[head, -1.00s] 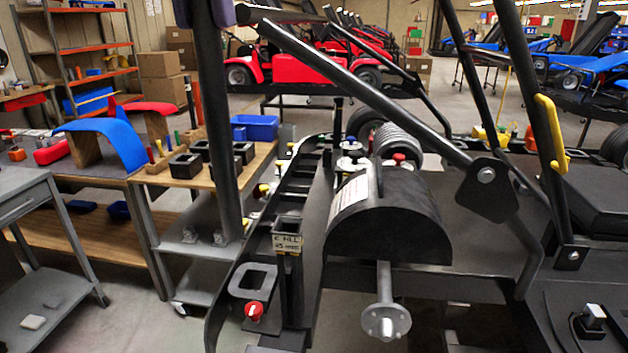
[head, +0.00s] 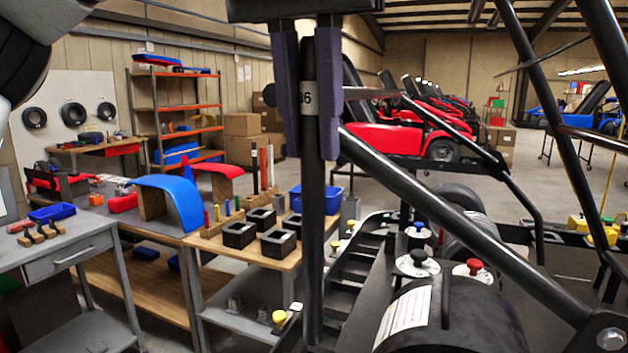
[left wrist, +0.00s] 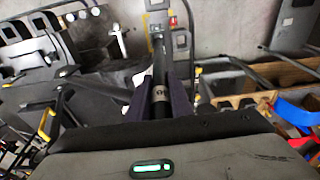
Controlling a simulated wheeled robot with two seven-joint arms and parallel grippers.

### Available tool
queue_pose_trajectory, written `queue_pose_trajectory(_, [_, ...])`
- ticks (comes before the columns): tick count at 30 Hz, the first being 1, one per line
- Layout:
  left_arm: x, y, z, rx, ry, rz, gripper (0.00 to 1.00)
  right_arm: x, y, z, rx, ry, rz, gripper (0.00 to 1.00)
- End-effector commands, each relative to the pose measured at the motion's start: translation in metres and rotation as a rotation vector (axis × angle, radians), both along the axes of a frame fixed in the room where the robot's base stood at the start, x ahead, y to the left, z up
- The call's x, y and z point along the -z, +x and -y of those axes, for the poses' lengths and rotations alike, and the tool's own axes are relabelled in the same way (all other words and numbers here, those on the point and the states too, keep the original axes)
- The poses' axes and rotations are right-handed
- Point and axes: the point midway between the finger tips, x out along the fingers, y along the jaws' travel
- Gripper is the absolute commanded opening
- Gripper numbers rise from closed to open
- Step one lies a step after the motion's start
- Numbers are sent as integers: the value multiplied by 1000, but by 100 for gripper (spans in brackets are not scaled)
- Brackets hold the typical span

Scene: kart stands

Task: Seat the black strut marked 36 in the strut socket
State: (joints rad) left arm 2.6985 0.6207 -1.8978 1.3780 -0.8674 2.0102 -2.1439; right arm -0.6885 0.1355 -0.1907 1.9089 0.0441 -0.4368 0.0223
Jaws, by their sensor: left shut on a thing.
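My left gripper (head: 309,140) comes down from the top of the head view, its two purple-grey fingers shut on the black strut (head: 313,230). The strut is a long dark tube with a pale band marked 36 between the fingers. In the left wrist view the strut (left wrist: 160,80) points away from the gripper (left wrist: 160,95) toward a dark part with a yellowish label (left wrist: 157,5), which looks like the strut socket. I cannot tell whether they touch. My right gripper is not in view.
A thick black frame bar (head: 440,215) slants down right beside the strut. A black drum (head: 455,315) and round knobs sit on the kart. A wooden bench (head: 255,252) with black square blocks and a blue fender (head: 172,195) stands left.

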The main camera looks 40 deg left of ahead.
Motion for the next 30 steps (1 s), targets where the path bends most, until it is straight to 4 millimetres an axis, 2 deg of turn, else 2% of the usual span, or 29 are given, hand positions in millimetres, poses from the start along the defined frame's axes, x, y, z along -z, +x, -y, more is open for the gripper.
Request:
queue_pose_trajectory(14, [48, 0, 0, 1, -1, -1, 0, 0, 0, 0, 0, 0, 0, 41])
queue_pose_trajectory(30, [57, 0, 0, -1, -1, 2, 0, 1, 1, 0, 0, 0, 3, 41])
